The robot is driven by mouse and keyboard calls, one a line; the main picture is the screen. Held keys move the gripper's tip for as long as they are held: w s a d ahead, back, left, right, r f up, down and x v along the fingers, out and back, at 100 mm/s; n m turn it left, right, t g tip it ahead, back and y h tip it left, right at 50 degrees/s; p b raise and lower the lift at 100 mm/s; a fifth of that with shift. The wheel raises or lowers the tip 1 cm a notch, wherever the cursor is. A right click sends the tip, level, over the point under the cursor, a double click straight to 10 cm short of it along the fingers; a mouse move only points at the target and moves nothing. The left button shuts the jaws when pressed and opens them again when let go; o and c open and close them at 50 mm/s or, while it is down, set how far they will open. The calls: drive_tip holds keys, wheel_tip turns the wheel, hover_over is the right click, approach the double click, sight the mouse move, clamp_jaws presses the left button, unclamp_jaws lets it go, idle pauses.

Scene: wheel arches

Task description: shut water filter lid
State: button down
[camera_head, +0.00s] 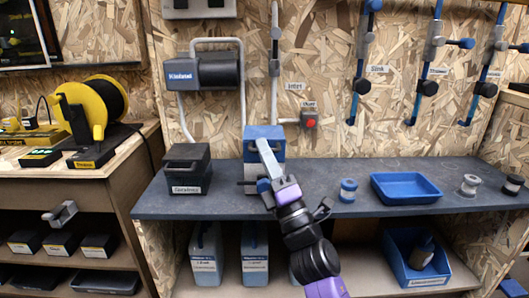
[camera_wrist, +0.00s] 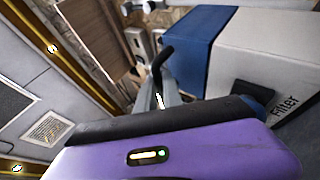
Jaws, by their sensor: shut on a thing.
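The water filter (camera_head: 250,150) is a box with a blue upper part and a pale lower body. It stands on the dark bench top, left of its middle. In the wrist view its pale body (camera_wrist: 262,48) carries the word "Filter", and the blue part (camera_wrist: 200,38) lies along its edge. I cannot tell whether the lid is fully shut. My gripper (camera_head: 264,184) is at the front of the filter and covers part of it. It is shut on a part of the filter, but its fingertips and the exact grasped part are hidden.
A black lidded box (camera_head: 187,168) stands left of the filter. Right of it are a blue-and-white spool (camera_head: 348,190), a blue tray (camera_head: 405,187) and a grey spool (camera_head: 469,184). A red switch (camera_head: 310,120) is on the wall behind. Bottles (camera_head: 254,255) stand on the shelf below.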

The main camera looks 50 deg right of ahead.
drive_tip(key=shift+d+f, duration=0.2)
drive_tip(key=shift+f, duration=0.1)
drive_tip(key=c, duration=1.5)
unclamp_jaws()
drive_tip(key=b+v, duration=0.3)
drive_tip(key=v, duration=0.4)
drive_tip(key=shift+s+a, duration=0.25)
drive_tip(key=shift+s, duration=0.05)
